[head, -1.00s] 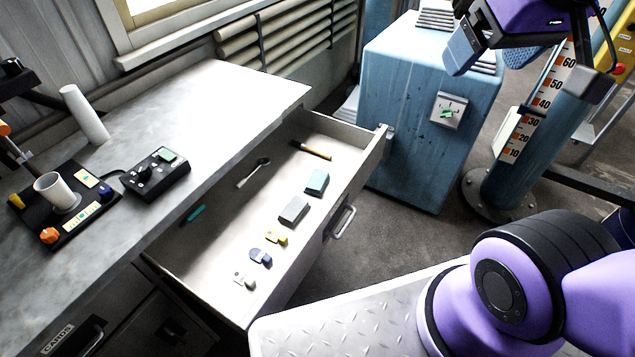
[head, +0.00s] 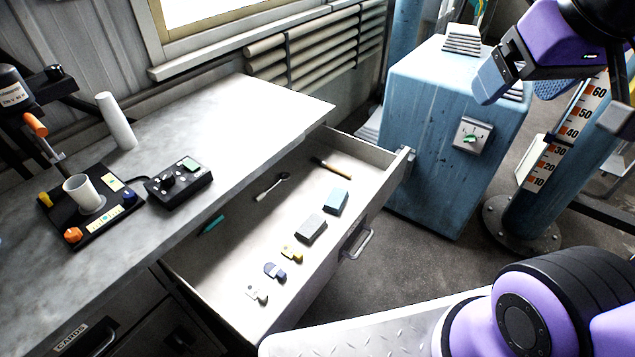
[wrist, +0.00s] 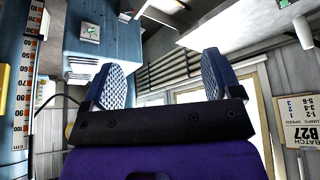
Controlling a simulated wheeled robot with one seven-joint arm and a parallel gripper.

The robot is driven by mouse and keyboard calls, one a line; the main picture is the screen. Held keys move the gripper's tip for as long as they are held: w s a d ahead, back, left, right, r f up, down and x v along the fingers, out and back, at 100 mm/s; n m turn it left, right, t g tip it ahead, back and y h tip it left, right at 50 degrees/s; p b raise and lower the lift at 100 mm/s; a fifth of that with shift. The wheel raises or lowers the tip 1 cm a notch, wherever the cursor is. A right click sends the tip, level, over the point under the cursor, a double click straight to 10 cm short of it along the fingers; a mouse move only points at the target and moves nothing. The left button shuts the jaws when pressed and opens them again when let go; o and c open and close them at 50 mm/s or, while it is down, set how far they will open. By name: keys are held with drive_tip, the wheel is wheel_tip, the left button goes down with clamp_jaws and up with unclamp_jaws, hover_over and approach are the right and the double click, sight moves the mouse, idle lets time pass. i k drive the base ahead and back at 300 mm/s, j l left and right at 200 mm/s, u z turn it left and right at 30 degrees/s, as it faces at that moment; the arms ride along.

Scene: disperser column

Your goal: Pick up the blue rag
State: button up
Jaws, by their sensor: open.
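A light blue folded block (head: 335,202), which looks like the blue rag, lies in the open drawer (head: 222,285) near its front side. It sits between a grey block (head: 311,229) and a wooden-handled tool (head: 332,168). The rag is not seen in the wrist view.
The drawer also holds a spoon (head: 270,187), a teal item (head: 212,225) and small yellow, blue and pale pieces. The worktop (head: 232,125) overhangs the drawer's left side. A blue cabinet (head: 440,150) stands beyond the drawer, with a scaled column (head: 540,180) to its right.

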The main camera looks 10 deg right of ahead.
sight(335, 204)
drive_tip(key=i+l+u, duration=0.15)
drive_tip(key=u, duration=0.2)
drive_tip(key=i+l+u, duration=0.1)
drive_tip(key=l+u, duration=0.25)
